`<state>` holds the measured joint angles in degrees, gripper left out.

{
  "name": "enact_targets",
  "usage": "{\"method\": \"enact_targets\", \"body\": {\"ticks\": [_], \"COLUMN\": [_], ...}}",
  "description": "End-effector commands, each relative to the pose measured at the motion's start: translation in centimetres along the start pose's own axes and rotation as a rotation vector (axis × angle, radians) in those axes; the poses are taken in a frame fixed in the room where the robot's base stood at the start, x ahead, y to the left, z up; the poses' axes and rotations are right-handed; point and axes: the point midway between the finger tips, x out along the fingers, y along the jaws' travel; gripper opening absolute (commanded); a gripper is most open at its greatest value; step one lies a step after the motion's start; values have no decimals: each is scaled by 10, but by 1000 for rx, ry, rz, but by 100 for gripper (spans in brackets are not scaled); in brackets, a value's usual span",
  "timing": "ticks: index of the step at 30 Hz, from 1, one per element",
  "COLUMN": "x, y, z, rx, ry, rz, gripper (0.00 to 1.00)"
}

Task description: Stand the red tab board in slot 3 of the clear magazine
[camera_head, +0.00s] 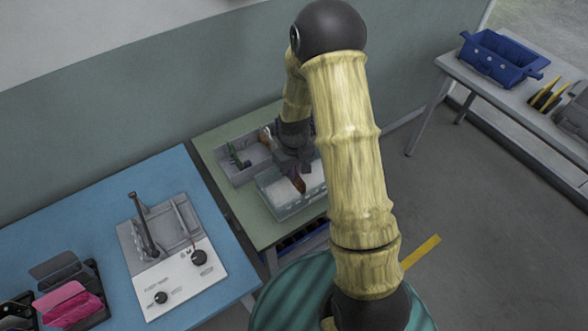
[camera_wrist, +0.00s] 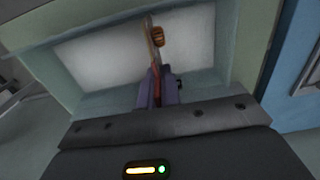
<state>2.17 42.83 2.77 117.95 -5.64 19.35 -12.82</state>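My gripper (camera_head: 296,160) points down over the clear magazine (camera_head: 283,210), a pale see-through box on the green table. In the wrist view its two purple-grey fingers (camera_wrist: 157,90) are closed on a thin board seen edge-on. The red tab board (camera_wrist: 151,45) shows red between the fingers, a tan edge beyond them and an orange-brown round part on its right side. In the head view the board (camera_head: 298,183) hangs upright below my gripper, at the magazine. The magazine's white inside (camera_wrist: 95,55) lies around it in the wrist view. I cannot tell slot numbers or whether the board touches the floor.
A grey tray (camera_head: 232,175) with small parts stands left of the magazine. A blue table (camera_head: 85,215) at the left holds a grey-white device (camera_head: 165,250) with knobs and a pink item (camera_head: 70,303). A bench at the right holds a blue bin (camera_head: 500,58).

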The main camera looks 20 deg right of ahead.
Motion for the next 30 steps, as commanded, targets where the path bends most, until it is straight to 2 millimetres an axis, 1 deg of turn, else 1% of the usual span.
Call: {"method": "enact_targets", "body": {"ticks": [8, 17, 18, 20, 21, 27, 29, 30], "x": [11, 12, 12, 12, 12, 12, 12, 12], "y": [0, 0, 0, 0, 0, 0, 0, 0], "z": [0, 0, 0, 0, 0, 0, 0, 0], "rx": [0, 0, 0, 0, 0, 0, 0, 0], "ry": [0, 0, 0, 0, 0, 0, 0, 0], "rz": [0, 0, 0, 0, 0, 0, 0, 0], "gripper": [0, 0, 11, 23, 30, 30, 40, 48]}}
